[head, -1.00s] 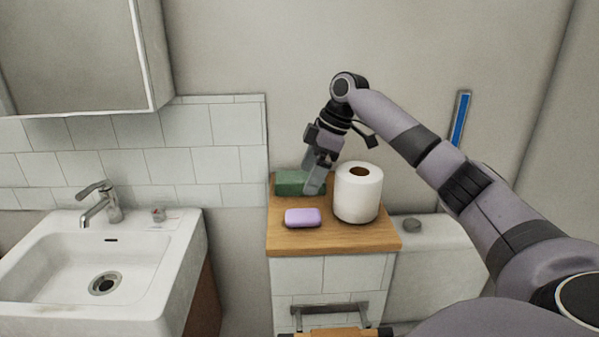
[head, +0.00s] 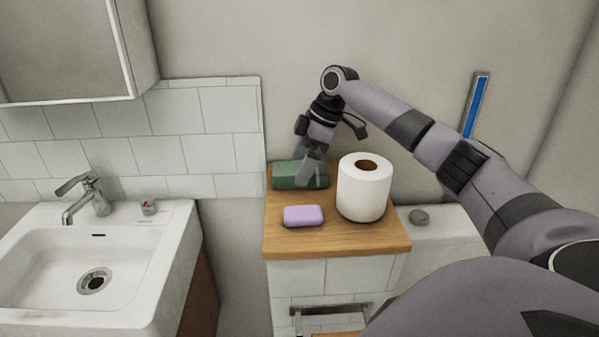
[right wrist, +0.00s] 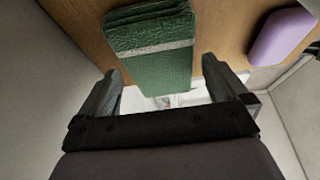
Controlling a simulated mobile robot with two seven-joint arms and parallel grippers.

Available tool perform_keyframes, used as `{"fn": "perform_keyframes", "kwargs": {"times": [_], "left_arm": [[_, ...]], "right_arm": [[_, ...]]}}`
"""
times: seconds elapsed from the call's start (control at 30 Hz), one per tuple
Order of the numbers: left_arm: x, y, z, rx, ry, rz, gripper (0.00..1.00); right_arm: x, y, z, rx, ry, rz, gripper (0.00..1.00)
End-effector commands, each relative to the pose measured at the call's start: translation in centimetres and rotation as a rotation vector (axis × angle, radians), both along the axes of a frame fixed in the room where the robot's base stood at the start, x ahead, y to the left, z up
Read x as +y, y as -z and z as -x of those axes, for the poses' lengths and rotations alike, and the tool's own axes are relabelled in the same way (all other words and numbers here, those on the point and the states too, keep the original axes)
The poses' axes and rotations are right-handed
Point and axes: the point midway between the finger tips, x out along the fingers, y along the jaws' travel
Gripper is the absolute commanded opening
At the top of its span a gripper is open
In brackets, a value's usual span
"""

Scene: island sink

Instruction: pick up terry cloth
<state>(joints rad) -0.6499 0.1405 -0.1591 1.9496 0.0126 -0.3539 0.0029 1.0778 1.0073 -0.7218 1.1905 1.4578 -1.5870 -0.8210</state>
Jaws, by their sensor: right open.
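The terry cloth (head: 290,175) is a folded green cloth with a pale stripe. It lies at the back left of a small wooden counter, against the wall. It also shows in the right wrist view (right wrist: 150,48), just beyond the fingertips. My right gripper (head: 309,178) is open and points down at the cloth, hiding part of its right side in the head view. In the right wrist view the open fingers (right wrist: 160,72) stand on either side of the cloth's near end, with nothing gripped. My left gripper is not in view.
A purple soap bar (head: 304,216) lies in front of the cloth. A white paper roll (head: 364,187) stands right of it, close to my right arm. The wooden counter (head: 335,239) is bare at its front. A white sink (head: 55,262) is at the left.

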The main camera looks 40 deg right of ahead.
Motion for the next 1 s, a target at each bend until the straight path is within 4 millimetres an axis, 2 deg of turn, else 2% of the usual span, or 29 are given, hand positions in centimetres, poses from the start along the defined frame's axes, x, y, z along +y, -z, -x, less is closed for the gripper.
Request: {"fn": "perform_keyframes", "kwargs": {"times": [0.13,0.4,0.53,0.57,0.87,1.0], "left_arm": [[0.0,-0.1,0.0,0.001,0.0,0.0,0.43],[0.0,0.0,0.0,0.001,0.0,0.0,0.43],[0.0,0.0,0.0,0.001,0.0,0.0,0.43],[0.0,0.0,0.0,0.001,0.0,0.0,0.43],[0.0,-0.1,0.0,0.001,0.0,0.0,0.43],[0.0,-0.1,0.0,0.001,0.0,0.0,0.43]], "right_arm": [[0.5,1.5,-0.4,0.001,0.0,0.0,1.0],[0.5,1.7,-0.4,-0.001,0.0,0.0,1.0],[0.5,1.7,-0.4,-0.001,0.0,0.001,0.58],[0.5,1.7,-0.4,-0.001,0.0,0.0,0.54],[0.5,1.6,-0.4,-0.001,0.0,0.0,0.54],[0.5,0.8,-0.5,-0.004,0.0,0.0,0.54]]}}
